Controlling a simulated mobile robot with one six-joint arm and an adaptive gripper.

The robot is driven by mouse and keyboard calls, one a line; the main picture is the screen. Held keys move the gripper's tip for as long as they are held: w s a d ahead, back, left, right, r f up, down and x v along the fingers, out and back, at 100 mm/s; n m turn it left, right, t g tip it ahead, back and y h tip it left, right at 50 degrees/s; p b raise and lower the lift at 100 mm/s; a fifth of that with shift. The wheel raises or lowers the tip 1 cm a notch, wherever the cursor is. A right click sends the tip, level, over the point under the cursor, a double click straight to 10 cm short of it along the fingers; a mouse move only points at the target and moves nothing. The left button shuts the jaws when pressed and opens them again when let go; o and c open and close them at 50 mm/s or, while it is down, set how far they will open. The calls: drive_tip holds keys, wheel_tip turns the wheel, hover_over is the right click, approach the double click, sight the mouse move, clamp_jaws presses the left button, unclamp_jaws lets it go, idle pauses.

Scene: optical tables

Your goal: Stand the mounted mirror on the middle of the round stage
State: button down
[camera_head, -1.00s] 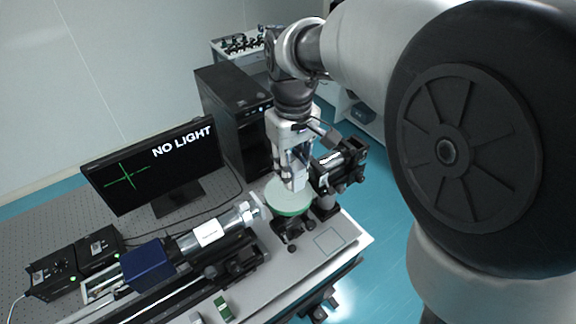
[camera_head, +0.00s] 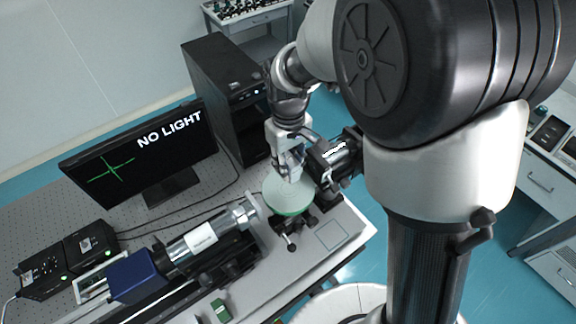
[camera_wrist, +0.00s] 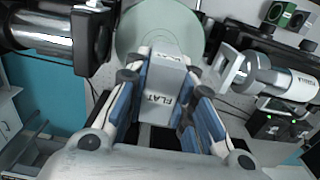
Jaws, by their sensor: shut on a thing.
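The mounted mirror (camera_wrist: 166,84) is a pale grey block lettered FLAT, in the wrist view. My gripper (camera_wrist: 168,66) is shut on it, its blue-padded fingers on both sides. The round stage (camera_wrist: 140,28) is a pale disc beyond the mirror in the wrist view. In the head view the round stage (camera_head: 288,197) has a pale top and green rim, and my gripper (camera_head: 290,166) points down at its far part. The mirror is mostly hidden there by the gripper. I cannot tell whether its foot touches the stage.
A black cylindrical instrument (camera_head: 336,158) stands close to the right of my gripper. A silver tube (camera_head: 203,238) on a rail lies to the left, its end near the stage. The monitor (camera_head: 140,152) reads NO LIGHT. A bare outlined square (camera_head: 331,235) lies right of the stage.

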drive_tip(key=shift+f, duration=3.35)
drive_tip(key=shift+f, duration=0.15)
drive_tip(key=c, duration=1.4)
unclamp_jaws()
drive_tip(key=shift+o, duration=0.2)
